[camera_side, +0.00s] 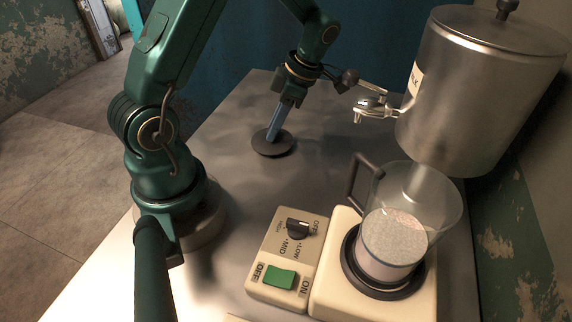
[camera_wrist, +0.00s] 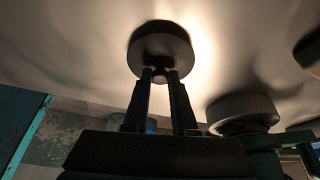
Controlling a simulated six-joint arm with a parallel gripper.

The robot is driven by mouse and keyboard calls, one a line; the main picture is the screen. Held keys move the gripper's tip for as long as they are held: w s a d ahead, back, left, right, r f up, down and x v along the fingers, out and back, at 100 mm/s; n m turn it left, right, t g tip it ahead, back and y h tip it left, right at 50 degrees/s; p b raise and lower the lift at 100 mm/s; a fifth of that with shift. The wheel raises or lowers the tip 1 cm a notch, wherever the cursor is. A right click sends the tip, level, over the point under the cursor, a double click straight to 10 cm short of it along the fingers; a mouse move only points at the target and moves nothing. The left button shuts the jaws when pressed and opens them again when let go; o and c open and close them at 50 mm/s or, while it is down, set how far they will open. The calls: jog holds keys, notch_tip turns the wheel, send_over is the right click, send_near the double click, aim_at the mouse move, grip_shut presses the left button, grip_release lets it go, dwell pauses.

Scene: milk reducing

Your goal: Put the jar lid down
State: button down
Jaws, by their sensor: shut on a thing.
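The dark round jar lid (camera_side: 264,148) is at the middle of the metal table, flat side down. It lies level on the tabletop or just above it; I cannot tell for sure whether it touches. My gripper (camera_side: 274,134) points down from above and is shut on the lid's knob. In the wrist view the lid (camera_wrist: 160,45) sits at the fingertips of my gripper (camera_wrist: 160,74), with the small knob between them. The glass jar (camera_side: 426,195) with a handle stands open, with pale milk inside, on the hot plate at the right.
A large metal milk dispenser (camera_side: 470,100) with a tap (camera_side: 370,103) stands at the back right. The cream hot plate (camera_side: 335,285) has a control box with a dial (camera_side: 298,229) and a green switch (camera_side: 280,277). The table (camera_side: 320,185) around the lid is clear.

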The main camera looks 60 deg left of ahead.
jog(key=shift+f, duration=0.1)
jog(key=c, duration=0.7)
grip_release()
jog(key=v, duration=1.2)
jog(key=shift+s+d+r+m+t+h, duration=0.4)
jog(key=shift+s+d+m+t, duration=1.4)
jog(key=shift+m, duration=3.2)
jog(key=shift+s+d+r+m+t+h, duration=0.35)
jog(key=shift+s+d+m+t, duration=1.45)
jog(key=shift+m, duration=3.2)
jog(key=shift+s+d+r+m+t+h, duration=0.4)
jog(key=shift+s+d+m+t, duration=1.45)
jog(key=shift+m, duration=3.15)
